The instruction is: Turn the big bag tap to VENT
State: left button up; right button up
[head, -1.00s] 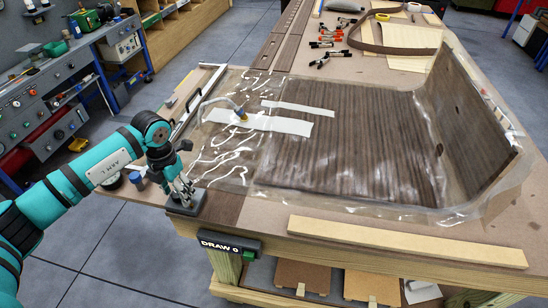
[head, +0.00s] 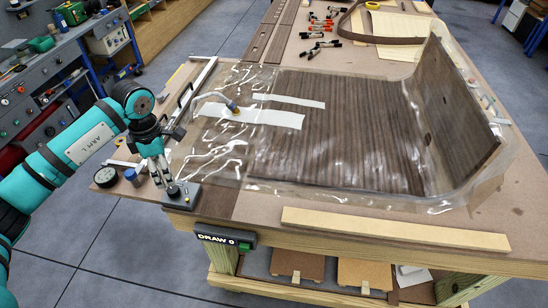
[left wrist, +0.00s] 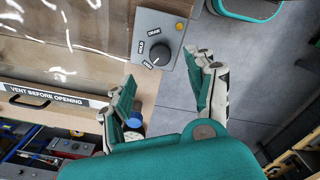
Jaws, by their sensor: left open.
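The bag tap (left wrist: 161,53) is a dark round knob on a grey box (head: 188,202), at the table's near left corner in the head view. The left wrist view shows the box's labels DRAW, HOLD and VENT; I cannot tell surely which the knob points to. My left gripper (head: 169,184) is open, low over the box in the head view. In the left wrist view its fingers (left wrist: 168,76) are apart, with the knob beyond the gap between them and nothing held. Contact with the knob is unclear. My right gripper is not in view.
The clear bag (head: 236,170) covers a dark veneer (head: 345,130) with an upright side at right. A DRAW 0 sign (head: 226,237) hangs on the front edge. A blue-topped jar (head: 131,177) stands left of the box. A wood strip (head: 395,229) lies along the front.

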pick_arm(q)
notch_tip(320, 180, up, 10)
jog(key=b, duration=0.3)
jog(key=d+f+h, duration=0.3)
jog(key=d+h, duration=0.4)
jog(key=d, duration=1)
jog(key=s+d+r+h, duration=0.1)
jog(key=d+r+h, duration=0.1)
jog(key=d, duration=0.3)
jog(key=s+d+r+n+t+h, duration=0.1)
jog(key=d+h, duration=0.3)
jog(key=d, duration=0.2)
jog(key=shift+s+r+h+p, duration=0.35)
jog(key=shift+r+h+p, duration=0.05)
jog(key=shift+d, duration=0.1)
